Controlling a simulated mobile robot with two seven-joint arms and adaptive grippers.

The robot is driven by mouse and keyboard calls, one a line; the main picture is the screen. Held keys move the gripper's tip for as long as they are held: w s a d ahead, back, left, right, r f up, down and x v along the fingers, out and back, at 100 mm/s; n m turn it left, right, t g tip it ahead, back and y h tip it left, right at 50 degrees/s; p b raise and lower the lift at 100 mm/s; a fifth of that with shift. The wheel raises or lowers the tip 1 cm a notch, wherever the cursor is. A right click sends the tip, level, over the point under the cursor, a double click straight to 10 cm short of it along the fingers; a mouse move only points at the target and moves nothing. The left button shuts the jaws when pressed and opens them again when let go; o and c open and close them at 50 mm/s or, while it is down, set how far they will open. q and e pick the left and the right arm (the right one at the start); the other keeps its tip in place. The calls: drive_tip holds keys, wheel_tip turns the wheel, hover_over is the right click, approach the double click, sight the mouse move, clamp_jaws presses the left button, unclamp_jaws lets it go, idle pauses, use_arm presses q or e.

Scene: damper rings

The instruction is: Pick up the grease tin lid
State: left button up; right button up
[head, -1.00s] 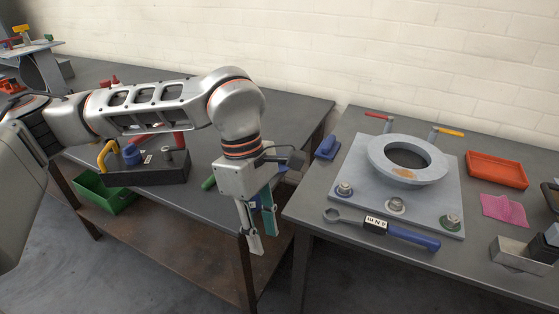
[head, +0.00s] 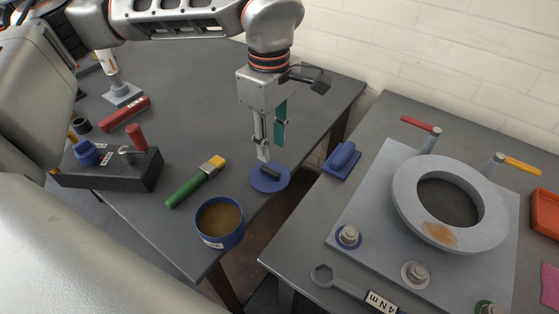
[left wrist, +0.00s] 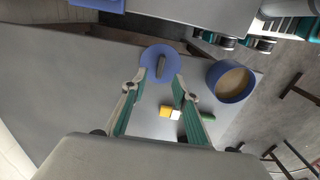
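The grease tin lid (head: 270,178), a flat blue disc with a dark bar handle, lies on the left table near its right edge. My left gripper (head: 271,151) points down just above the lid, open and empty. In the left wrist view, the lid (left wrist: 152,74) lies ahead of and between the spread fingers (left wrist: 160,92), its handle roughly in line with them. The fingers do not appear to touch it. The open blue tin (head: 220,222), with brown grease inside, stands nearer to me; it also shows in the left wrist view (left wrist: 231,82). My right gripper is not clearly seen.
A green-handled brush (head: 196,182) lies left of the lid. A dark block with knobs (head: 110,172) and a red cylinder (head: 125,113) are farther left. Across a gap, the right table holds a blue block (head: 342,160) and a plate with a grey ring (head: 405,205).

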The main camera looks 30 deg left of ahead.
sight(270, 170)
use_arm(q)
drive_tip(key=shift+s+a+f, duration=0.1)
drive_tip(key=shift+s+f, duration=0.1)
drive_tip(key=shift+f, duration=1.3)
drive_tip(key=f+b, duration=0.1)
drive_tip(key=f, duration=0.3)
drive_tip(key=shift+a+f, duration=0.2)
drive_tip(key=shift+w+f, duration=0.1)
drive_tip(key=shift+f, duration=0.05)
clamp_jaws()
use_arm(e)
drive_tip(key=shift+s+d+f, duration=0.1)
drive_tip(key=shift+s+f, duration=0.15)
drive_tip(key=shift+f, duration=0.25)
